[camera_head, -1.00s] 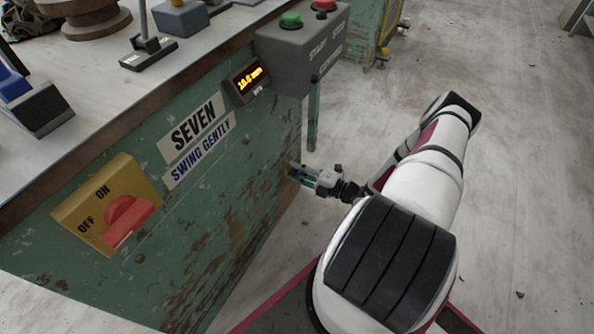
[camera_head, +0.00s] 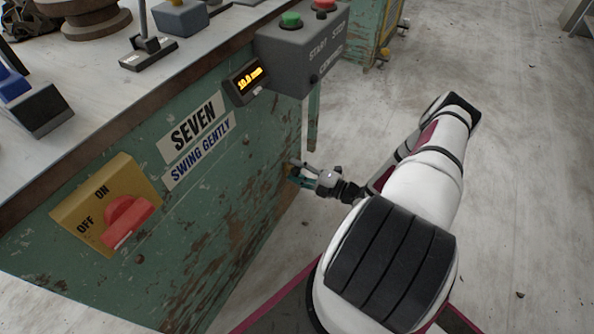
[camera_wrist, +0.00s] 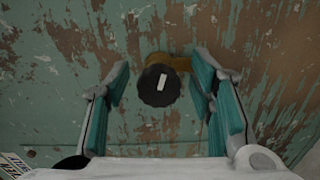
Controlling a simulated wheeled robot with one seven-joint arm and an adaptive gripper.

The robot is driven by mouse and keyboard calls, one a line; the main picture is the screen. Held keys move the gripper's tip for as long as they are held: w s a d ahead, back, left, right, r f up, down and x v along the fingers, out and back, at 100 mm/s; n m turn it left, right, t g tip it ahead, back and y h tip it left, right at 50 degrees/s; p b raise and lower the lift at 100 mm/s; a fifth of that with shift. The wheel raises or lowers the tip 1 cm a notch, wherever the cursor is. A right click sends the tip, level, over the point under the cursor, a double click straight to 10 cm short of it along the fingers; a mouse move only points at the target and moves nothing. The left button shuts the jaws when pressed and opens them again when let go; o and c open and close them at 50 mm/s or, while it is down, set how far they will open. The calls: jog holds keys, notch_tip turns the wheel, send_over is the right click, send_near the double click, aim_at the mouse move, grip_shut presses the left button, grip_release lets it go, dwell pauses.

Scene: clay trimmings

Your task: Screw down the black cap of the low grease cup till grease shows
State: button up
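The black cap (camera_wrist: 158,86) of the grease cup is round with a ribbed edge and a white mark on its face. It shows in the wrist view against the worn green panel. A brass-coloured fitting (camera_wrist: 181,63) shows behind it. My gripper (camera_wrist: 159,83) is open, with one teal finger on each side of the cap and a visible gap to both. In the head view my gripper (camera_head: 294,173) is at the lower right of the green panel, and the cap is too small to make out there. I see no clear grease.
A yellow plate with a red switch (camera_head: 128,215) is on the panel at left. The bench top (camera_head: 100,80) overhangs above. Bare floor (camera_head: 520,170) lies to the right.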

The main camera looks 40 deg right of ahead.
jog(key=v, duration=1.2)
jog(key=shift+s, duration=0.1)
dwell(0.4)
